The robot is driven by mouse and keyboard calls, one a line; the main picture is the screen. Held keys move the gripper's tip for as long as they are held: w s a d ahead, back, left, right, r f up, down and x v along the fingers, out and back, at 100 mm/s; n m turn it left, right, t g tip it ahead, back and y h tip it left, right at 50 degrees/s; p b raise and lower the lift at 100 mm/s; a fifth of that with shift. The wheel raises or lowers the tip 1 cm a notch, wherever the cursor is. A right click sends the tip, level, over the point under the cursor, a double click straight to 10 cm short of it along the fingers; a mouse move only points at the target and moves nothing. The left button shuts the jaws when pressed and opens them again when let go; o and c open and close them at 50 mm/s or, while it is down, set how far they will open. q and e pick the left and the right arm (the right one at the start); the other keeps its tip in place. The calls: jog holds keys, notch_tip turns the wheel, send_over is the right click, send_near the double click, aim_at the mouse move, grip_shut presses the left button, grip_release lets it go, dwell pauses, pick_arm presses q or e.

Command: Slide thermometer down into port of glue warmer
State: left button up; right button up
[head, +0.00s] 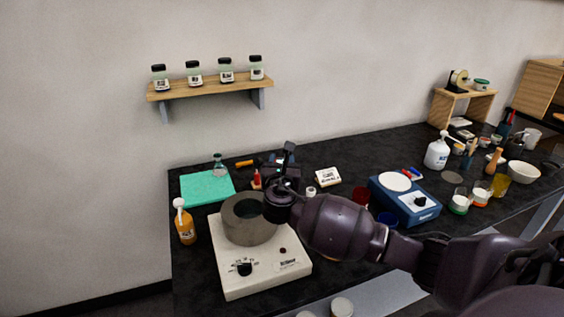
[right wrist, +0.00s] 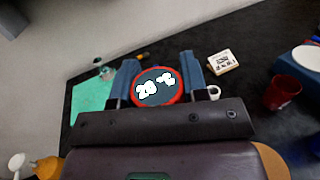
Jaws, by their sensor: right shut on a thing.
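The glue warmer is a cream hot-plate base (head: 262,275) with a dial and a thick grey round pot (head: 245,228) on top, at the table's front left. My right gripper (head: 283,165) is over the back right side of the pot and hides part of its rim. In the right wrist view, its two blue-grey fingers (right wrist: 157,84) are shut on the thermometer (right wrist: 157,97), a round dark display with a red rim reading about 28 °C. In the head view the thermometer is hidden by my gripper. I cannot make out its stem or the port. My left gripper is not in view.
An orange bottle (head: 185,227) stands left of the warmer, and a green mat (head: 207,188) lies behind it. A blue scale (head: 408,207) is to the right. A shelf with several jars (head: 210,89) hangs on the wall. My right arm covers the table's front middle.

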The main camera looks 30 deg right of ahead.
notch_tip(320, 180, down, 8)
jog(key=b, duration=0.3)
jog(key=shift+w+b, duration=0.15)
jog(key=shift+b, duration=0.25)
dwell(2.8)
jog(key=o, duration=1)
jog(key=shift+r, duration=0.15)
jog(key=v, duration=1)
jog(key=shift+s+a, duration=0.2)
jog(key=shift+s, duration=0.15)
